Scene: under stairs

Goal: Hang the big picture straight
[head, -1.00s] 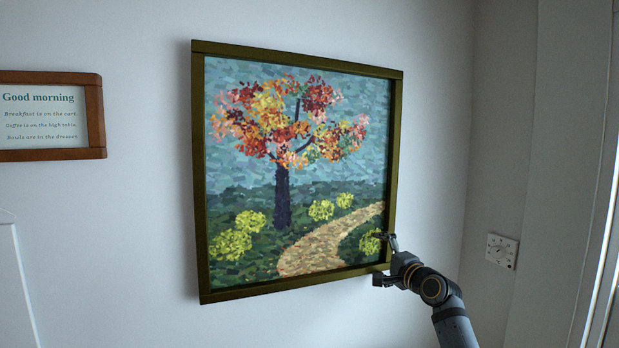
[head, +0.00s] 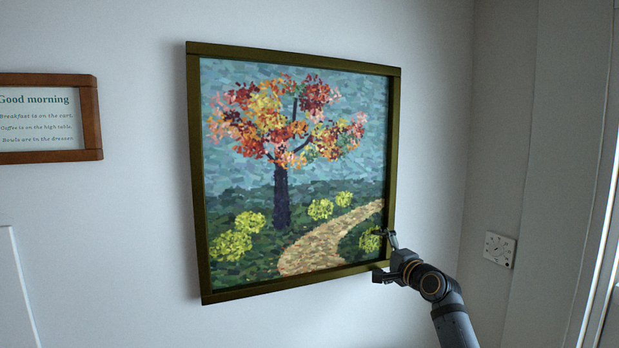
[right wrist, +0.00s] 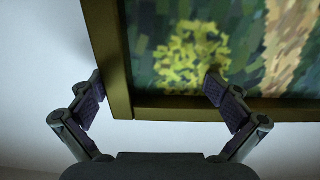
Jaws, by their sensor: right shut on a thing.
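The big picture (head: 292,150), an autumn tree and path in a dark olive-gold frame (head: 195,180), is on the white wall in the head view. Its edges look close to level, but the slanted view leaves a small tilt hard to judge. My right gripper (head: 384,256) is shut on the frame's lower right part. In the right wrist view the gripper (right wrist: 155,88) has one finger by the frame's outer side and the other over the painted face, near the frame corner (right wrist: 121,104). My left gripper is out of view. The hanger behind the picture is hidden.
A smaller brown-framed "Good morning" sign (head: 90,120) hangs on the wall at left. A white dial plate (head: 499,250) is on the wall to the right, past the corner. The wall around the picture is bare.

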